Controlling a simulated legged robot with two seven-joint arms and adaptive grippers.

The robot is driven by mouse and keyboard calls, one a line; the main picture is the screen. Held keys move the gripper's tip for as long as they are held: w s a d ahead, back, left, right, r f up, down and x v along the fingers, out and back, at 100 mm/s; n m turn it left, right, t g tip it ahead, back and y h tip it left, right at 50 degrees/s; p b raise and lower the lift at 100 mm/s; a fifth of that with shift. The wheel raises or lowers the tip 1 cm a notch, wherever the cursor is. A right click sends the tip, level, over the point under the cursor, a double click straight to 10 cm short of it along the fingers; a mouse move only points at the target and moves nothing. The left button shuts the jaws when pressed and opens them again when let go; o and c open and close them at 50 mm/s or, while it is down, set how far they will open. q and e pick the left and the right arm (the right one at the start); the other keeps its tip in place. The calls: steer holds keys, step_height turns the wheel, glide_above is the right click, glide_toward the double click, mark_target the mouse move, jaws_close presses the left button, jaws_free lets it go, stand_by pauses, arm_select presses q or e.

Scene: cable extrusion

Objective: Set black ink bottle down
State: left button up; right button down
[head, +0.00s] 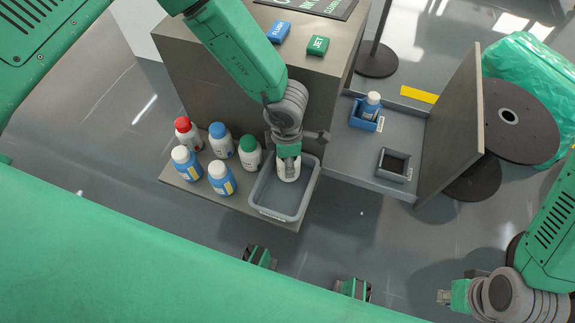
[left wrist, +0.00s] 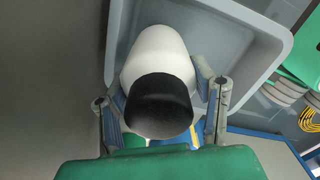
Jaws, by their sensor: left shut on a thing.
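The black ink bottle, white with a black cap (left wrist: 160,104), is between the fingers of my left gripper (head: 288,160). In the head view its white body (head: 289,174) shows inside the grey bin (head: 268,211), below the gripper. In the left wrist view the bin's walls (left wrist: 258,45) surround the far part of the bottle. My left gripper is shut on the bottle. Whether the bottle touches the bin floor cannot be told. My right gripper (head: 443,297) is at the lower right, away from the bottle; its finger opening is too small to judge.
An open drawer (head: 345,165) at the right holds a blue holder (head: 365,117) with a bottle and a dark square tray (head: 394,165). A black reel (head: 520,115) stands farther right.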

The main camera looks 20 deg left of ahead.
arm_select(q)
steer(key=shift+f, duration=0.95)
steer(key=shift+d+f, duration=0.1)
steer(key=shift+c, duration=0.6)
steer(key=shift+d, duration=0.3)
steer(key=o, duration=1.4)
steer(key=shift+o, duration=0.2)
steer(key=shift+a, duration=0.25)
arm_select(e)
steer(key=shift+d+f, duration=0.1)
steer(key=shift+f, duration=0.4)
arm_select(q)
step_height(320, 180, up, 12)
steer(key=p, duration=0.4)
arm_select(e)
step_height(320, 180, up, 5)
steer(key=shift+f, duration=0.15)
